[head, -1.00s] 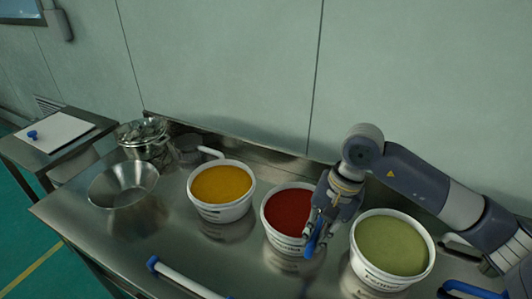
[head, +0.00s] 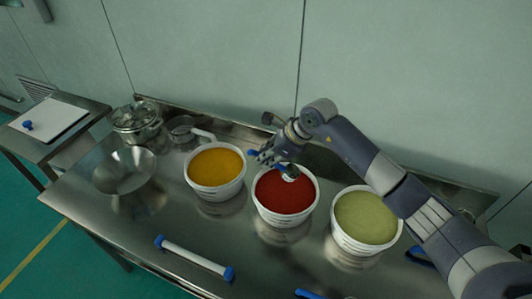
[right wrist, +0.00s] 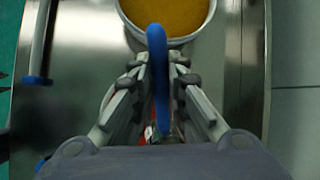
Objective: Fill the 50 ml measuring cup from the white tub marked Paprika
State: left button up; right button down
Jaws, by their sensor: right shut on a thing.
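A white tub of red powder (head: 285,205) stands mid-table; its label is not readable. My right gripper (head: 264,158) is over the back-left rim of this tub, shut on a blue handle (head: 253,153). In the right wrist view the handle (right wrist: 158,75) stands between the two fingers (right wrist: 157,82). A small pale, shiny piece (head: 291,173) shows above the red powder beside the gripper, perhaps the measuring cup's bowl. The cup's size mark and whether it holds powder cannot be seen. My left gripper is out of view.
A tub of orange-yellow powder (head: 216,188) stands left, a tub of green powder (head: 366,240) right. A white bar with blue ends (head: 193,258) lies in front.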

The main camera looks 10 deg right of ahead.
jog(key=d+f+b, duration=0.1)
jog(key=f+b, duration=0.1)
jog(key=f, duration=0.4)
jog(key=s+d+f+b, duration=0.1)
jog(key=d+f+b, duration=0.1)
jog(key=f, duration=0.3)
jog(key=shift+s+d+f+b, duration=0.2)
jog(key=shift+d+f+b, duration=0.15)
jog(key=shift+b, duration=0.4)
jog(key=shift+r, duration=0.1)
dwell(0.8)
